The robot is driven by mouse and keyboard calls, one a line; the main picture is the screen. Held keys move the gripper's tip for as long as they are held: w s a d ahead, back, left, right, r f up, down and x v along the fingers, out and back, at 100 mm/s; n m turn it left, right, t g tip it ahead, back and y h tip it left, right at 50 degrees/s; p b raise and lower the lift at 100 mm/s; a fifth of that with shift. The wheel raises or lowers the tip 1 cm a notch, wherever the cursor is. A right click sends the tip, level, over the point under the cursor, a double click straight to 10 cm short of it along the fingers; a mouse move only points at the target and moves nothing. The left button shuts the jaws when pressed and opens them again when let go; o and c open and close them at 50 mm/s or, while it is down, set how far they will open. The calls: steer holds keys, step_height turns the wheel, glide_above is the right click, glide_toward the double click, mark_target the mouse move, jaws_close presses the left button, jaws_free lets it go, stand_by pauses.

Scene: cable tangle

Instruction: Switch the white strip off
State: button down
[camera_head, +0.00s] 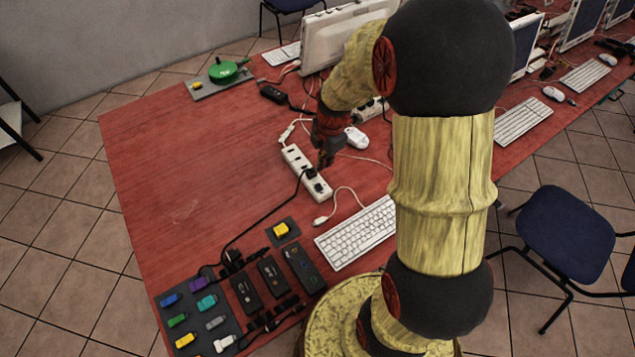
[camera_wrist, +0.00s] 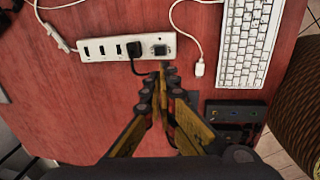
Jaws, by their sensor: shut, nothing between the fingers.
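The white strip (camera_head: 301,169) lies on the red table in front of the monitor, with several sockets in a row. It also shows in the wrist view (camera_wrist: 109,43). A black plug (camera_wrist: 134,50) with a black cord sits in one socket. At the strip's right end in the wrist view is a switch (camera_wrist: 160,49), square and dark-rimmed; its on or off position is too small to tell. My gripper (camera_wrist: 163,72) is shut and empty, its tips just short of the strip's edge near the switch. In the head view my gripper (camera_head: 322,164) points down over the strip; contact cannot be told.
A white keyboard (camera_head: 357,233) and a white cable with a connector (camera_head: 321,221) lie beside the strip. A white mouse (camera_head: 356,138) is behind. Black boxes (camera_head: 272,277) and a dark tray (camera_head: 176,345) of coloured pieces are at the front.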

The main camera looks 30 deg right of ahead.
stand_by(0.4)
steer(key=b, duration=0.4)
glide_toward(318, 187)
steer(key=f, duration=0.4)
steer(key=w+f, duration=0.1)
steer(key=f, duration=0.1)
steer(key=shift+f, duration=0.4)
steer(key=shift+p, duration=0.5)
